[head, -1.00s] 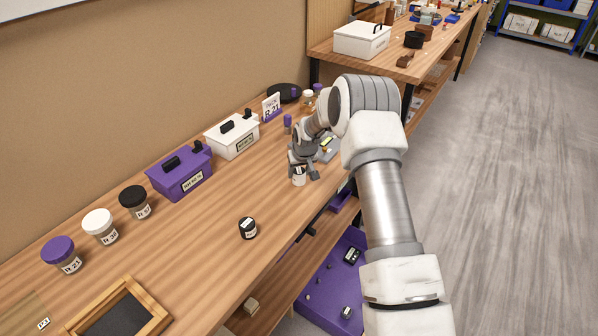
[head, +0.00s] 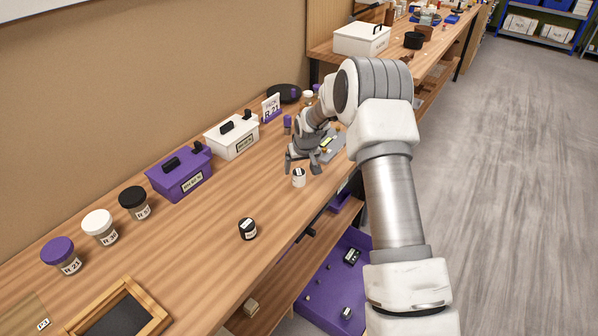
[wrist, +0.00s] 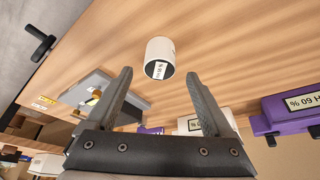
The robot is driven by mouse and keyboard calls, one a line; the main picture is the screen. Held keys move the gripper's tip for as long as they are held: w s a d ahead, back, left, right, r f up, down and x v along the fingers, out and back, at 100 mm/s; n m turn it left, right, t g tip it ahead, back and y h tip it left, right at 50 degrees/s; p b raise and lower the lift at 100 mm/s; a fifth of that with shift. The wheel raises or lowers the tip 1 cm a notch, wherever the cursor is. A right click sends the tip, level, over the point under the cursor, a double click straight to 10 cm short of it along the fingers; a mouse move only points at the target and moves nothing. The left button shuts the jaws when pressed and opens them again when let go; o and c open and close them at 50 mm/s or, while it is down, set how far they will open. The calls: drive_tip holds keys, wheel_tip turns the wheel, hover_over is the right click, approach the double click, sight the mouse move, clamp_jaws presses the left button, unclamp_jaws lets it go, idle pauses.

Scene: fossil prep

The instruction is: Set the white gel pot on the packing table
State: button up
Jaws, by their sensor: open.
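The white gel pot (head: 299,178), a small white cylinder with a label, stands upright on the wooden table (head: 225,195) near its front edge. It also shows in the wrist view (wrist: 160,55), beyond the fingertips and apart from them. My gripper (head: 303,164) is open and empty, just behind and above the pot. In the wrist view my gripper's two fingers (wrist: 160,74) are spread wide with nothing between them.
A black-lidded small pot (head: 248,229) stands nearer on the table. A purple box (head: 180,178), a white box (head: 233,138) and a "PACK R 21" sign (head: 271,107) line the back. A grey device (head: 333,147) lies beyond my gripper.

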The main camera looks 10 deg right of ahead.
drive_tip(key=s+r, duration=1)
drive_tip(key=r, duration=0.3)
drive_tip(key=s+r, duration=0.9)
drive_tip(key=r, duration=0.5)
drive_tip(key=s+r+m+t, duration=0.1)
drive_tip(key=s+r, duration=0.1)
drive_tip(key=s, duration=2.1)
drive_tip(key=shift+s+r, duration=0.3)
drive_tip(key=shift+s, duration=0.1)
